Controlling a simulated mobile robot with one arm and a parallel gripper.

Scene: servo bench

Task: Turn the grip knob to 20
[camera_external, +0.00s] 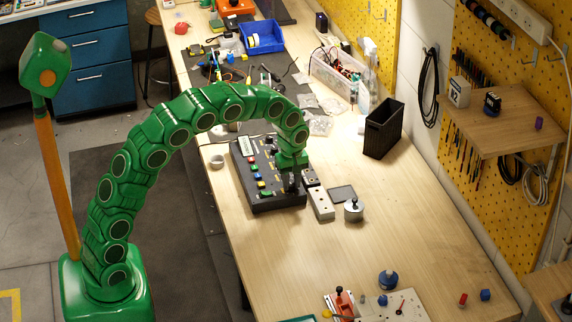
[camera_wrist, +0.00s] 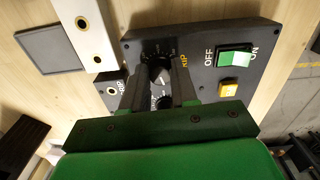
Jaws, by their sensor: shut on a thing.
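The dark control box (camera_external: 243,185) lies on the bench with coloured buttons and switches on top. My green gripper (camera_external: 291,188) reaches down onto its near right end. In the wrist view my gripper's dark fingers (camera_wrist: 160,78) are shut on the grip knob (camera_wrist: 158,68), a black knob beside yellow lettering that is partly covered. Part of its scale shows around it, but I cannot read the setting. A second round black part (camera_wrist: 164,101) shows between the fingers, nearer the palm. A green OFF/ON rocker (camera_wrist: 235,58) and a yellow button (camera_wrist: 228,90) are to the right.
A white block with holes (camera_external: 320,203), a dark flat plate (camera_external: 342,193) and a grey cylinder with a black knob (camera_external: 354,210) stand right of the box. A black bin (camera_external: 383,130) is farther back.

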